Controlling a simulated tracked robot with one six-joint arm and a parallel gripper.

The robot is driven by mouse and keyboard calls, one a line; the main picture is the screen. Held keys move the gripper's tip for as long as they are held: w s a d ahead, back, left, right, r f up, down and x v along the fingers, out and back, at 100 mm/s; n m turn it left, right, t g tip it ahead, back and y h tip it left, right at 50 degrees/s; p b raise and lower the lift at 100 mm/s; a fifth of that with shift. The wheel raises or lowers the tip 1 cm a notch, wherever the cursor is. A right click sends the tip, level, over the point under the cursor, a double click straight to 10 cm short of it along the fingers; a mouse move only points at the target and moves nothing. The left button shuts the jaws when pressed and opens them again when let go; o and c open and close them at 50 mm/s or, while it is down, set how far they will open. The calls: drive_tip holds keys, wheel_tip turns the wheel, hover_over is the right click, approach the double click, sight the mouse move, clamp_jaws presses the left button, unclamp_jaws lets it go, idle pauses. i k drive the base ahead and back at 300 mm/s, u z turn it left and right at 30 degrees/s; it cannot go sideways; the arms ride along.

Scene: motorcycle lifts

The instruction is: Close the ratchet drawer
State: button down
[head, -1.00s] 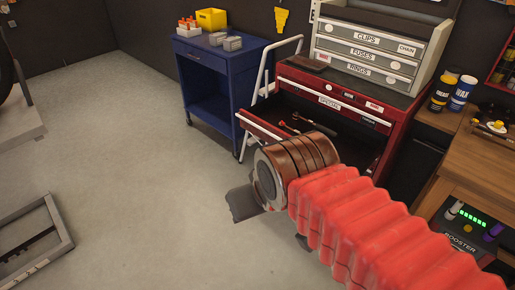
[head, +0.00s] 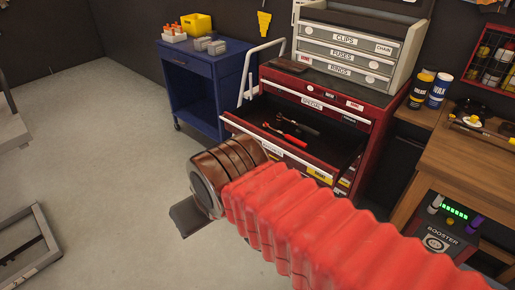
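A drawer (head: 305,166) of the red tool cabinet (head: 369,145) stands pulled out. Red-handled pliers (head: 281,134) and another dark tool lie inside it. I cannot read its front label, which is partly covered by my arm, so I cannot confirm it is the ratchet drawer. The drawer above it, marked SPECIAL, is shut. My gripper (head: 187,215) is at the lower left of the drawer, in front of it and apart from its front as far as I can see. Only a dark grey part of it shows; my wrist hides the fingers.
A blue cart (head: 195,95) stands left of the cabinet, with a white tube handle (head: 247,80) between. A wooden bench (head: 465,160) with a booster unit (head: 442,235) stands at the right. The floor at left is clear up to a metal frame (head: 50,245).

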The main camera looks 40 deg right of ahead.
sight(326, 158)
drive_tip(key=i, duration=1)
